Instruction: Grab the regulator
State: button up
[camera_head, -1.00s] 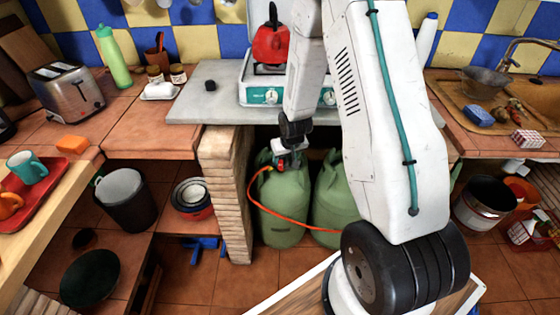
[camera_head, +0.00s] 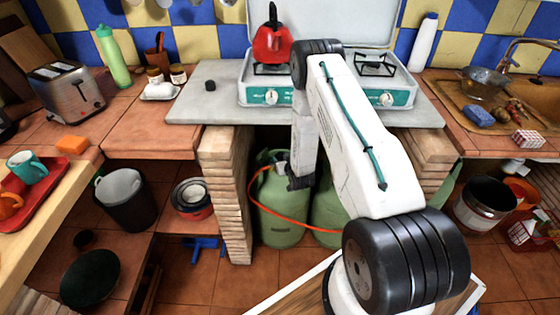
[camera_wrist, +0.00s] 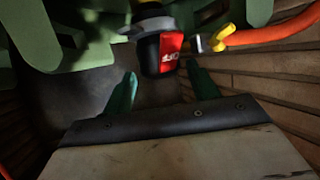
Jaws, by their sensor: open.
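The regulator (camera_wrist: 165,50) shows in the wrist view as a black body with a red label, below a grey collar at the top of a green gas bottle (camera_wrist: 62,42). A yellow fitting (camera_wrist: 219,39) and an orange hose (camera_wrist: 275,33) lead off to its right. My gripper (camera_wrist: 161,70) is open, with its two green fingertips apart on either side of the regulator's lower end; neither appears to touch it.
A second green bottle (camera_head: 328,212) stands to the right, partly behind my arm. Brick pillars (camera_head: 226,195) flank the space, and a grey slab (camera_head: 215,98) with the stove (camera_head: 262,97) covers it. The orange hose loops in front of the bottles.

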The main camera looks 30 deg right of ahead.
aim_at(281, 155)
jog(key=x, duration=0.3)
jog(key=shift+w+f, duration=0.1)
jog(key=shift+w, duration=0.1)
jog(key=shift+c, duration=0.3)
jog(key=c, duration=1)
